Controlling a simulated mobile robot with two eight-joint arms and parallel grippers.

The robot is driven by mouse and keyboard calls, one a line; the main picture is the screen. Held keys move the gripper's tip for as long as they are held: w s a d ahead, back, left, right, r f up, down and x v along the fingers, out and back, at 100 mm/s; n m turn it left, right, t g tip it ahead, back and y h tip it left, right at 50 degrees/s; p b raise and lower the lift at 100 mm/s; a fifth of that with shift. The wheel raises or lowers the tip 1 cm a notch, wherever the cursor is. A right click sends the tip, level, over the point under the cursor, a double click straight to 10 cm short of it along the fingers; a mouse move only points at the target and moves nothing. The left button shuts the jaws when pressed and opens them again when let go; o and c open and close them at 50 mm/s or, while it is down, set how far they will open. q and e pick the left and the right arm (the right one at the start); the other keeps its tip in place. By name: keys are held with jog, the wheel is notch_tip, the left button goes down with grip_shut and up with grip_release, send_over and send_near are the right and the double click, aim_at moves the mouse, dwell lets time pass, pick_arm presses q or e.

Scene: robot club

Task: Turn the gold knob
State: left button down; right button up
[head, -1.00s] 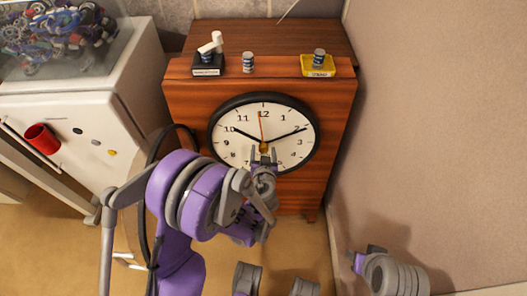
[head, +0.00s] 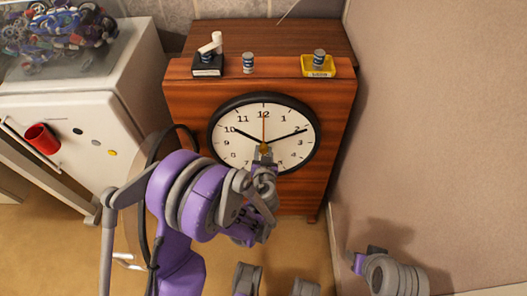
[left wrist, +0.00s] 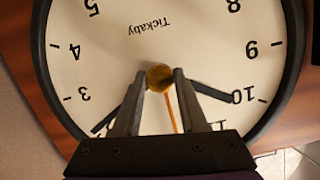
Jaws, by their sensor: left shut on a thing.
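The gold knob (head: 264,147) is a small round piece at the centre of a white-faced clock (head: 240,151) with a black rim. In the left wrist view the gold knob (left wrist: 159,77) sits between the fingertips of my left gripper (left wrist: 162,82). In the head view my left gripper (head: 263,156) reaches up to the clock's centre from below, its fingers shut on the knob. Part of the knob is hidden by the fingers.
The clock is on the front of a brown wooden cabinet (head: 185,100). Small cylinders and a black box (head: 208,70) and a yellow box (head: 318,72) stand on its top ledge. A white cabinet with a red cup (head: 42,138) is at left. A bare wall is at right.

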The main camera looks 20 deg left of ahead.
pick_arm(q)
jog(key=m+y+b, duration=0.1)
jog(key=m, duration=0.2)
jog(key=shift+d, duration=0.1)
jog(key=m+y+b, duration=0.1)
jog(key=m, duration=0.2)
jog(key=shift+f, duration=0.15)
jog(key=m+y+b, duration=0.1)
jog(key=m+b, duration=0.1)
jog(key=m, duration=0.2)
jog(key=shift+d, duration=0.1)
jog(key=shift+m+t+y+b, duration=0.5)
jog(key=shift+m+b, duration=0.4)
jog(key=shift+m, duration=1.2)
jog(key=shift+c, duration=2.2)
grip_release()
